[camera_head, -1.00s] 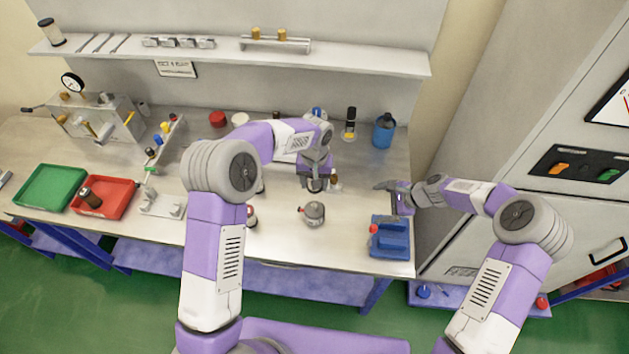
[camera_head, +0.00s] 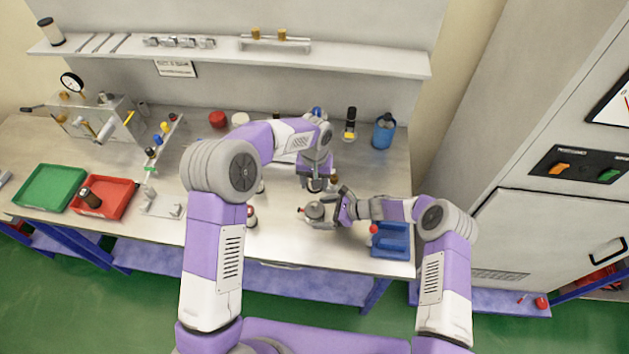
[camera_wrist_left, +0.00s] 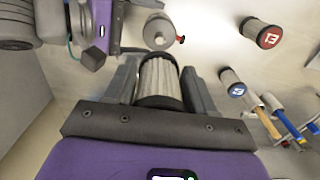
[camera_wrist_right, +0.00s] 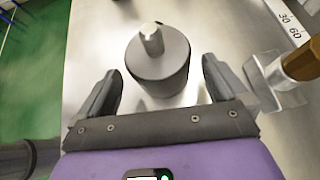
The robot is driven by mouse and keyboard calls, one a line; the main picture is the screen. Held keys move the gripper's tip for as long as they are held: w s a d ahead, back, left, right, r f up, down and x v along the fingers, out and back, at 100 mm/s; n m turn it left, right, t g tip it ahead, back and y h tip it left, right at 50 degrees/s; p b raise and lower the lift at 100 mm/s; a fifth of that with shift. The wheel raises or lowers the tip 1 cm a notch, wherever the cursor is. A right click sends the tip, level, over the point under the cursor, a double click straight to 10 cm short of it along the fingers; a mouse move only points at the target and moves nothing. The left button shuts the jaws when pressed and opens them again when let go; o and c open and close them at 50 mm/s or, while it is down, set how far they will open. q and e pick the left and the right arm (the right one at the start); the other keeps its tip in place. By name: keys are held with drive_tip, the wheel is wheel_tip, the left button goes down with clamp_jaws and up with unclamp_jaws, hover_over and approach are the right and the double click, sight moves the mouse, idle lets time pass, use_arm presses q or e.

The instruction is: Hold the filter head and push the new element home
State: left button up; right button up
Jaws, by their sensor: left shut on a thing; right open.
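The filter head (camera_head: 314,211) is a grey rounded body with a red knob, on the bench in front of me. It also shows in the left wrist view (camera_wrist_left: 160,31) and, with a stub on top, in the right wrist view (camera_wrist_right: 158,66). My right gripper (camera_head: 334,210) is open, with its fingers spread on either side of the head; contact cannot be told. My left gripper (camera_head: 314,183) is shut on a pleated pale element with dark ends (camera_wrist_left: 160,80), behind the filter head and apart from it.
A blue holder (camera_head: 391,250) is at the right front edge. Red-capped (camera_wrist_left: 268,33) and blue-capped (camera_wrist_left: 232,82) cylinders stand near my left gripper. Red (camera_head: 116,200) and green (camera_head: 48,190) trays lie at left.

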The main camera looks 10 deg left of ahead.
sight(315, 213)
drive_tip(key=shift+x, duration=1.95)
use_arm(q)
drive_tip(key=shift+f+b, duration=0.5)
drive_tip(key=shift+f, duration=0.25)
use_arm(e)
drive_tip(key=c, duration=0.9)
drive_tip(key=shift+o, duration=0.2)
use_arm(q)
drive_tip(key=shift+f+b, duration=0.15)
drive_tip(key=shift+b, duration=0.3)
use_arm(e)
drive_tip(key=shift+f, duration=0.1)
drive_tip(key=shift+s+f, duration=0.1)
drive_tip(key=shift+f, duration=0.05)
